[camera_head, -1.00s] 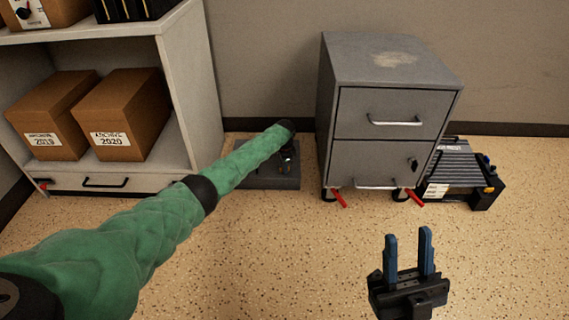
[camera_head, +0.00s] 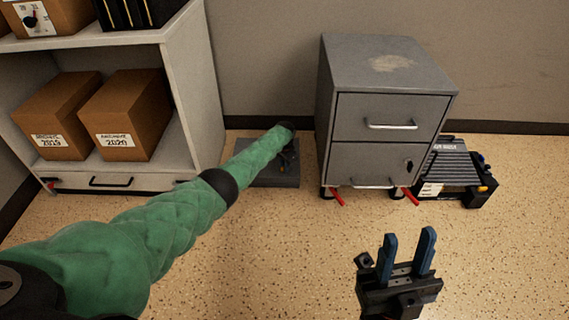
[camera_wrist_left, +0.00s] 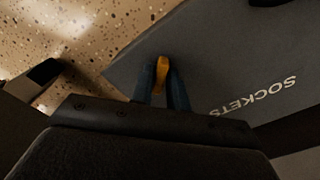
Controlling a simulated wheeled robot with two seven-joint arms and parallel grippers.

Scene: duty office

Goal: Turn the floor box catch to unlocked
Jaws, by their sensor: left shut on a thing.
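The floor box (camera_head: 275,180) is a dark grey slab on the floor between the shelf unit and the filing cabinet. In the left wrist view its lid (camera_wrist_left: 225,65) fills the right side and reads "SOCKETS" upside down. The orange catch (camera_wrist_left: 162,68) stands near the lid's edge. My left gripper (camera_wrist_left: 162,82) is shut on the catch, one blue finger on each side. In the head view my left gripper (camera_head: 288,160) is small and partly hidden by my green arm. My right gripper (camera_head: 408,260) is open and empty above the floor, at the lower right.
A grey two-drawer cabinet (camera_head: 385,105) stands close to the right of the floor box. A shelf unit (camera_head: 190,95) with archive boxes (camera_head: 125,115) is to the left. A black slatted device (camera_head: 455,170) lies right of the cabinet. The front floor is clear.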

